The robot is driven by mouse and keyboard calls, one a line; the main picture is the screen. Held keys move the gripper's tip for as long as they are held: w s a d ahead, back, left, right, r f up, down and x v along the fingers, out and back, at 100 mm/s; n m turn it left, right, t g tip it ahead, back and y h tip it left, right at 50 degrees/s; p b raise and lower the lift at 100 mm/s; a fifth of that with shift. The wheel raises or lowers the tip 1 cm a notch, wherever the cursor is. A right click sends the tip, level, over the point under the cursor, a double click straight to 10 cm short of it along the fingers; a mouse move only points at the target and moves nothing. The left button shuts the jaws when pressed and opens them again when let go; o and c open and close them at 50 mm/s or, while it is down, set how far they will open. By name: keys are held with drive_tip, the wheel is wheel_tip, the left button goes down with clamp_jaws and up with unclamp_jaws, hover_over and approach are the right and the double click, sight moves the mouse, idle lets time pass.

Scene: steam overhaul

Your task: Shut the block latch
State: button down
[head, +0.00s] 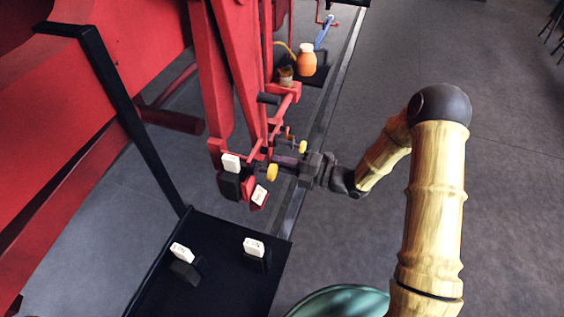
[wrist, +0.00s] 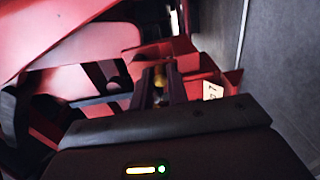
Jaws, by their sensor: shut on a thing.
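My gripper (head: 284,161) reaches in from the right to the foot of the red machine frame. In the wrist view its two fingers (wrist: 161,88) are close together, with a small yellow-ended part (wrist: 160,77) between them. I cannot tell for sure whether this part is the block latch. In the head view a yellow knob (head: 272,172) lies just below the fingers and a second yellow knob (head: 302,147) just above them. Next to them is a red block with a white tag (head: 260,197), tilted. The tag also shows in the wrist view (wrist: 212,91). The fingers hide the grip itself.
A white-tagged dark block (head: 231,165) hangs on the red frame (head: 215,80). A black stand (head: 215,285) with two tagged blocks is at lower left, its post (head: 120,110) rising left. An orange bottle (head: 306,60) stands farther back. The grey floor at right is clear.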

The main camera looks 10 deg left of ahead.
drive_tip(key=shift+s+r, duration=0.15)
drive_tip(key=shift+s, duration=0.3)
drive_tip(key=shift+r+p, duration=0.1)
drive_tip(key=shift+p, duration=0.2)
drive_tip(key=shift+s+a+r+p, duration=0.1)
drive_tip(key=shift+s+r+p, duration=0.3)
drive_tip(key=shift+s+p, duration=0.1)
drive_tip(key=shift+w+r, duration=0.1)
